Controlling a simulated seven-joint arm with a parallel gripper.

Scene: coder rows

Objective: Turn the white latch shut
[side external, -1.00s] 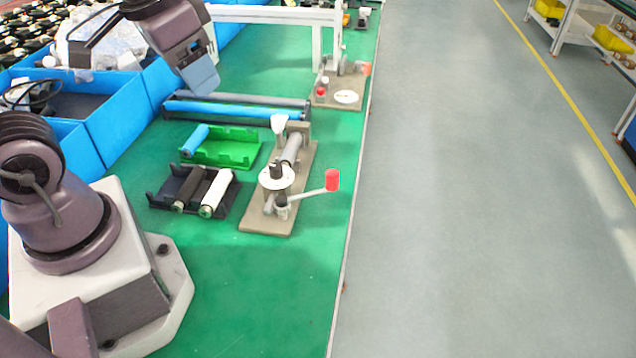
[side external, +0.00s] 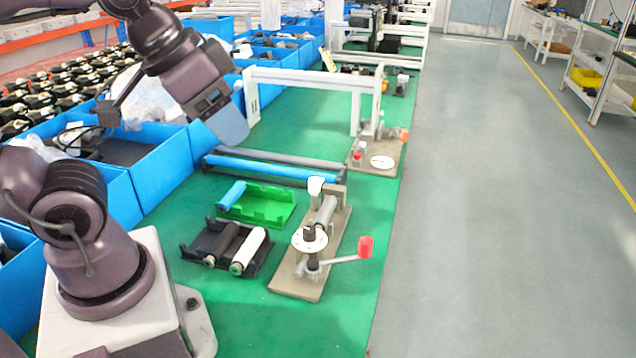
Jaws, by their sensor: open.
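A small white piece (side external: 316,185), which looks like the latch, stands at the far end of a fixture on a tan base plate (side external: 290,285). The fixture also carries a grey roller (side external: 322,214), a white disc (side external: 309,240) and a crank lever with a red knob (side external: 366,246). Whether the white piece is turned shut or open cannot be told from here. My gripper (side external: 228,124) hangs up and to the left of the fixture, apart from it, tilted downward. It is open, with nothing seen in it; one blue-grey finger hides most of the other.
A green tray (side external: 270,207) with a blue roller and a black tray (side external: 222,258) with black and white rollers lie left of the fixture. Long rollers (side external: 280,168) lie behind. Blue bins (side external: 165,170) line the left. A second fixture (side external: 375,158) stands farther back. Green table in front is clear.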

